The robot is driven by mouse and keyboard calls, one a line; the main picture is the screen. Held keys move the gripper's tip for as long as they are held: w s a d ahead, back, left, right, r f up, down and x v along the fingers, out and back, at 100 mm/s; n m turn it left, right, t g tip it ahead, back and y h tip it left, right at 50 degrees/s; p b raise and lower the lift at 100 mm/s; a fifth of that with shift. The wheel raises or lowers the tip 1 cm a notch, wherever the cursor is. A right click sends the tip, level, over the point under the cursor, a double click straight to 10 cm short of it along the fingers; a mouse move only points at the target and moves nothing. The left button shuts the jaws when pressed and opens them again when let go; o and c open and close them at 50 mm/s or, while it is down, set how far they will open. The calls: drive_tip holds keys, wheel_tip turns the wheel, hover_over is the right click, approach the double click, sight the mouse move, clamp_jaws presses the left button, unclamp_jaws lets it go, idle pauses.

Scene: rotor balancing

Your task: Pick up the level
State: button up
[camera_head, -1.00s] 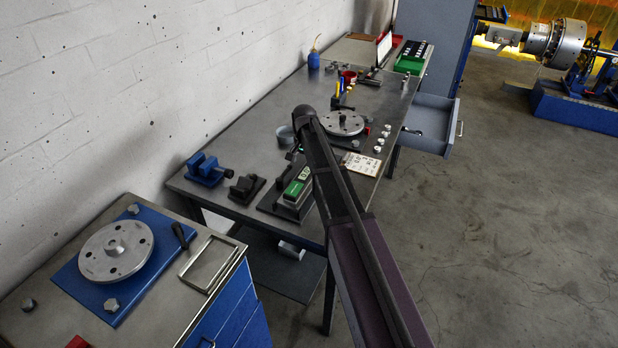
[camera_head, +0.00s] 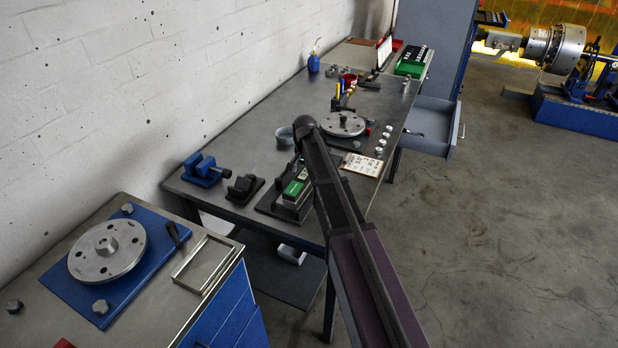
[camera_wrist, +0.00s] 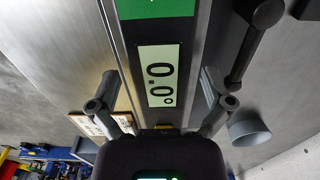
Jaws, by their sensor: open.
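The level is a long dark bar with a green label and a lit display reading 0.0°. In the wrist view the level (camera_wrist: 160,75) runs up the middle of the picture. In the head view the level (camera_head: 296,187) lies on a dark block at the near end of the workbench, partly hidden by my arm. My gripper (camera_wrist: 163,100) is open, with one finger on each side of the level in the wrist view. I cannot tell whether the fingers touch it. In the head view my gripper is hidden behind my arm.
A blue vise (camera_head: 203,170) and a dark clamp (camera_head: 243,188) stand left of the level. An open drawer (camera_head: 430,128) juts out at right.

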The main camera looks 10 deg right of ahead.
sight(305, 173)
idle(0.3)
drive_tip(key=c, duration=1.3)
drive_tip(key=shift+r, duration=0.1)
wheel_tip(305, 173, up, 4)
drive_tip(key=p, duration=0.3)
drive_tip(key=shift+f+p, duration=0.2)
drive_tip(key=shift+p, duration=0.2)
drive_tip(key=s+d+r+p, duration=0.1)
drive_tip(key=s+d, duration=0.1)
drive_tip(key=s, duration=1.3)
drive_tip(key=shift+s+d, duration=0.25)
drive_tip(key=shift+s, duration=0.15)
drive_tip(key=shift+r, duration=0.1)
